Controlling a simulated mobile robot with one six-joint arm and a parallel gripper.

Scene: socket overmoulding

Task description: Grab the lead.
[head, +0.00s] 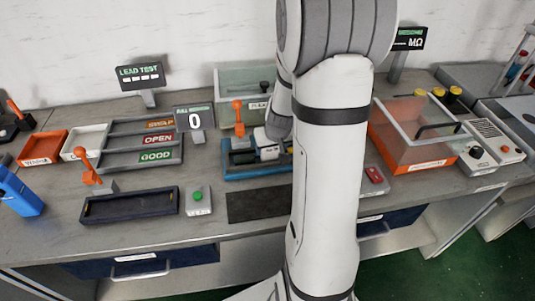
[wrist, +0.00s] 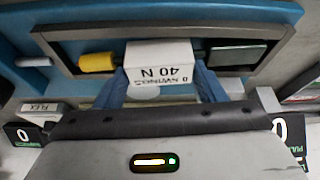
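In the wrist view, the blue fingers of my gripper (wrist: 161,84) stand apart, one on each side of a white block (wrist: 160,58) printed "40 N". I cannot tell whether they touch it. The block sits in a grey-framed recess of a blue fixture (wrist: 225,12). A yellow cylinder (wrist: 97,62) lies left of the block and a dark block (wrist: 236,54) right of it. I cannot make out which piece is the lead. In the head view, the blue fixture (head: 240,173) is left of my arm, and my arm hides my gripper.
An orange lever (head: 239,118) stands at the fixture. Sorting trays (head: 140,126), a black tray (head: 130,205) and a green-button box (head: 198,200) are on the left. A clear-lidded orange box (head: 398,155) is on the right. A dark mat (head: 257,205) lies bare in front.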

